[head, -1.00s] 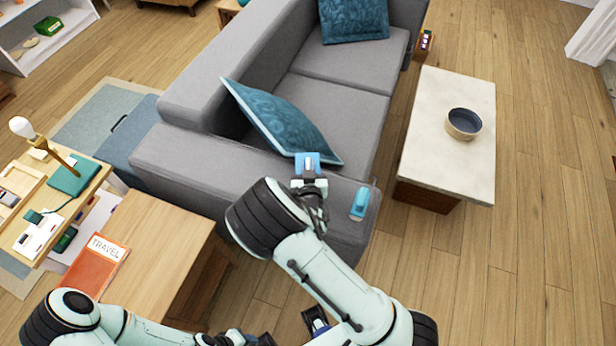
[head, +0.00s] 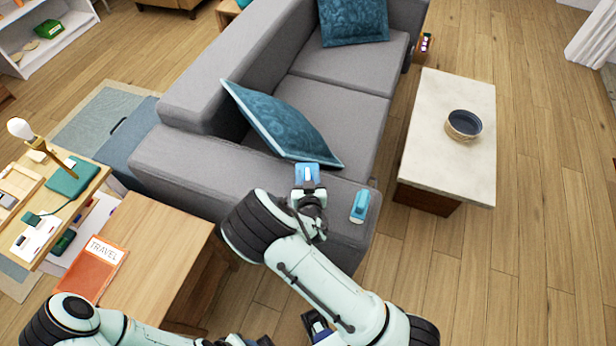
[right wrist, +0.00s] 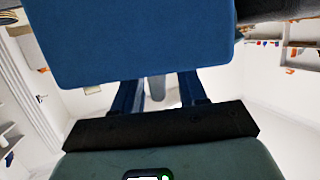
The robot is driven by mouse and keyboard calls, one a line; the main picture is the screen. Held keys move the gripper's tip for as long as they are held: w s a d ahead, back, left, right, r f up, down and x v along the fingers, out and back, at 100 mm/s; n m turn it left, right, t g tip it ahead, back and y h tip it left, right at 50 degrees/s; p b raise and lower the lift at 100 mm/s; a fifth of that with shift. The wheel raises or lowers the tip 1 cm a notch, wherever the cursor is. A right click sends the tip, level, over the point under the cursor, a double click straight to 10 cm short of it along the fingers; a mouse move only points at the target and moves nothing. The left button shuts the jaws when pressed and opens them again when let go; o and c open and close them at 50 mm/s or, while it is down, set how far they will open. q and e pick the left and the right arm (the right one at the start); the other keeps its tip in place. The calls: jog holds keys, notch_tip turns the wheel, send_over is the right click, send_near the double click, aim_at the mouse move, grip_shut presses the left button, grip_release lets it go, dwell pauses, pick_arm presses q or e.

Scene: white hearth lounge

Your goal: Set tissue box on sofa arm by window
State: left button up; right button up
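A small blue tissue box (head: 306,172) with a white slit or tissue on its face is at the end of my right gripper (head: 309,190). My right gripper is shut on it, and the box fills the upper part of the right wrist view (right wrist: 130,40). In the head view it appears over the near arm of the grey sofa (head: 215,182); I cannot tell whether it touches the fabric. My left gripper is only partly visible at the bottom edge (head: 262,340), its fingers unclear. No window is in view.
A teal-and-white object (head: 359,206) lies on the sofa arm's front end, right of the box. A blue cushion (head: 285,125) leans just behind the arm. A wooden side table (head: 160,250) with an orange book (head: 100,268) stands left; a coffee table (head: 450,165) stands right.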

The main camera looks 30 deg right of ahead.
jog(key=shift+r, duration=0.2)
pick_arm(q)
jog(key=w+r+p, duration=0.1)
jog(key=r+p, duration=0.1)
jog(key=w+r+p, duration=0.1)
jog(key=r, duration=0.1)
jog(key=shift+w+r+p, duration=0.2)
jog(key=shift+p, duration=0.15)
pick_arm(e)
jog(key=v, duration=1.2)
